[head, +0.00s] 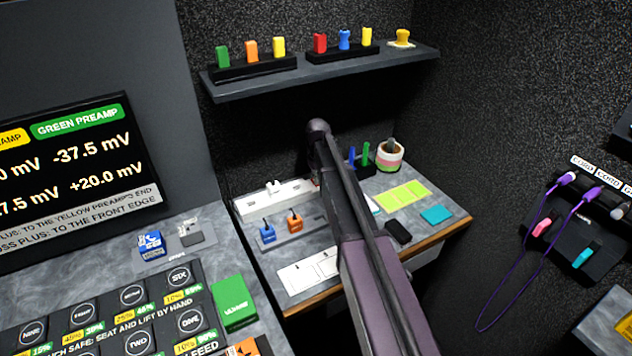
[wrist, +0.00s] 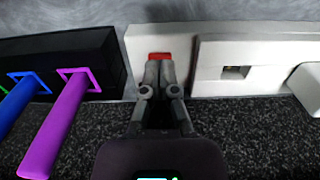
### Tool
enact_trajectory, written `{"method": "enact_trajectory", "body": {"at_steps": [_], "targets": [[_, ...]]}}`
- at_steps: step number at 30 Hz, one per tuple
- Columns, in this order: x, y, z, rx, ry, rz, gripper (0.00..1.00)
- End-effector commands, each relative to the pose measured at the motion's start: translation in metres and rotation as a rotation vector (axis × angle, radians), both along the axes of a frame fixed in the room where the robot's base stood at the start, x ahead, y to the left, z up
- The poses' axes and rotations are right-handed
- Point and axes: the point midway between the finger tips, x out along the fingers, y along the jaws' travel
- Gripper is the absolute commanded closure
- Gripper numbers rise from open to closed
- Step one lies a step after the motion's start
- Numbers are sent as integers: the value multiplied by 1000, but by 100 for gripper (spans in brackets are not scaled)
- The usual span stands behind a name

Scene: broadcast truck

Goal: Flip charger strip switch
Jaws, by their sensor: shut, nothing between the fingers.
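The white charger strip (head: 272,197) lies along the back of the right-hand counter in the head view, partly hidden by my arm. In the wrist view the strip (wrist: 265,45) runs to the right, with a socket opening in it. Its red switch (wrist: 159,56) sits on the white end section. My gripper (wrist: 159,66) is shut and empty, with its fingertips right at the red switch and covering part of it. I cannot tell whether they touch it, or which way the switch is set. In the head view my arm hides the gripper and the switch.
A black holder (wrist: 112,58) with purple, blue and green handled pieces stands close left of the gripper in the wrist view. A striped cup (head: 389,157), yellow notes (head: 403,196) and a black block (head: 398,231) lie right of my arm. A shelf (head: 330,72) hangs above.

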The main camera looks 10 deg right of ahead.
Motion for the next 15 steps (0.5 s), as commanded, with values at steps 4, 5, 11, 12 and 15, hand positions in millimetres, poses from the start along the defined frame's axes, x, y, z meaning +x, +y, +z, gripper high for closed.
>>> {"method": "enact_trajectory", "body": {"at_steps": [4,5,11,12,15], "targets": [[0,0,-1,0,-1,0,100],[0,0,0,0,-1,0,100],[0,0,7,0,-1,0,100],[0,0,10,0,-1,0,100],[0,0,16,0,-1,0,100]]}}
